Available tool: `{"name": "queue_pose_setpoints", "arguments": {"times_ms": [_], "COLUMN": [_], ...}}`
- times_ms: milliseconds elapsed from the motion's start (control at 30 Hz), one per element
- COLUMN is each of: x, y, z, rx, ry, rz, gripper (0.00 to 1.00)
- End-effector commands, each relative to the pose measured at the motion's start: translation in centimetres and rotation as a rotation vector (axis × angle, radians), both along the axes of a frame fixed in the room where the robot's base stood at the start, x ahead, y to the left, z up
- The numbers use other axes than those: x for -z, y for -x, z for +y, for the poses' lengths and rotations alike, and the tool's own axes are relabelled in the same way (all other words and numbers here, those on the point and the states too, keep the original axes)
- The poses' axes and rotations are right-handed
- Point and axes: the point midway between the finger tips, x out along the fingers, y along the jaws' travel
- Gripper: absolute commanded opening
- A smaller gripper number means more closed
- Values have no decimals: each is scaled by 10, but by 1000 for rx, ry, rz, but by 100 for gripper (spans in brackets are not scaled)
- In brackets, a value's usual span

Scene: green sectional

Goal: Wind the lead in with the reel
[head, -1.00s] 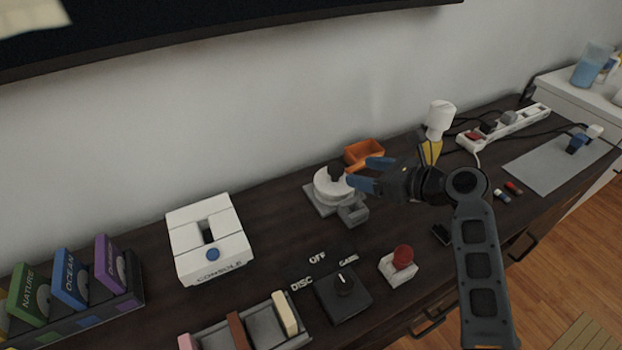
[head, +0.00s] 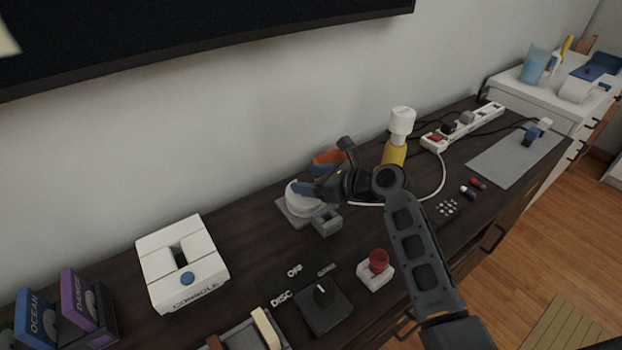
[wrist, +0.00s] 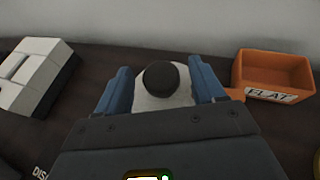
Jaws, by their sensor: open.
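The reel is a white drum (head: 300,203) on a grey base, with a dark round knob (wrist: 160,75) on top in the wrist view. My gripper (wrist: 160,82) is open, its blue fingers on either side of the knob and apart from it. In the head view my gripper (head: 309,186) is over the reel and hides the knob. A pale lead (head: 443,178) curves over the desk from near the power strip towards the reel, passing behind my arm. Its end at the reel is hidden.
An orange bin (wrist: 272,76) labelled FLAT stands close right of the reel. A white console (head: 182,262) is to the left. A red button (head: 378,262) and a dial box (head: 323,306) stand in front. A yellow bottle-like thing (head: 394,155) and a power strip (head: 463,127) are right.

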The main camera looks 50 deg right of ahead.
Motion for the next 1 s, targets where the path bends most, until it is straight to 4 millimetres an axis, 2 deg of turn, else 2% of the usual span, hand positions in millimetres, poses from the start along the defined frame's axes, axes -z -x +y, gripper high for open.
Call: {"name": "queue_pose_setpoints", "arguments": {"times_ms": [67,767,1000], "x": [0,0,0], "y": [0,0,1], "z": [0,0,1], "rx": [0,0,0], "ry": [0,0,-1], "rz": [0,0,0], "gripper": [69,2,0]}}
